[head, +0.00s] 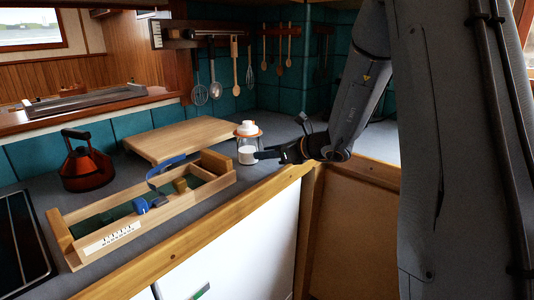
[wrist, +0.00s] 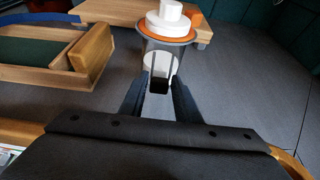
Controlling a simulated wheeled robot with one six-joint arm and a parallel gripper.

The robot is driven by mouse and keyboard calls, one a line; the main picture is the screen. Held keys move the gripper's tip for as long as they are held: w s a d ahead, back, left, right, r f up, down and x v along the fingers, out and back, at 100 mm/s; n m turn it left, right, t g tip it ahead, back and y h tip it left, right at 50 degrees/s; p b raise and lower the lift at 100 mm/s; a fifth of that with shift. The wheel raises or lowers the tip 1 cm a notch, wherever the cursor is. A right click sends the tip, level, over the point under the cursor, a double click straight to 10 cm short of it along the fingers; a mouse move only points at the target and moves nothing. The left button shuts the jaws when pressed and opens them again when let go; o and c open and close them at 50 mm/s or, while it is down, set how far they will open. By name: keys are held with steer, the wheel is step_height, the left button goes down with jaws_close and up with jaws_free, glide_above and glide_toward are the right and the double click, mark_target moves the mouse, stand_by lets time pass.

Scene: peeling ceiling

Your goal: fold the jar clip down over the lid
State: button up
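The jar (head: 246,156) stands on the grey counter, upright, with pale contents. Its white lid (head: 247,128) sits on top above an orange ring; the lid also shows in the wrist view (wrist: 168,22). My gripper (head: 262,155) is low at the jar's right side in the head view. In the wrist view my gripper (wrist: 160,80) has its two dark fingers apart, pointing at the jar's near side. Thin dark lines and a small black piece show between the fingertips; I cannot tell whether these are the clip. Contact with the jar is unclear.
A wooden board (head: 182,137) lies behind the jar. A wooden tray (head: 150,206) with blue-handled items stands to the left, and a red kettle (head: 86,163) beyond it. Utensils hang on the teal wall. The counter's wooden front edge (head: 250,195) runs close by.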

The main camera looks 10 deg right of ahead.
steer(key=c, duration=0.6)
steer(key=b, duration=0.2)
steer(key=f+t+y+b, duration=0.1)
steer(key=b, duration=0.1)
steer(key=shift+w+a, duration=0.1)
steer(key=shift+w, duration=0.1)
steer(key=t+b, duration=0.1)
steer(key=b, duration=0.2)
steer(key=shift+w+a+f, duration=0.1)
steer(key=shift+w, duration=0.05)
steer(key=shift+y+b, duration=0.45)
steer(key=shift+y, duration=0.05)
steer(key=shift+b, duration=0.3)
steer(key=o, duration=1)
steer(key=shift+o, duration=0.2)
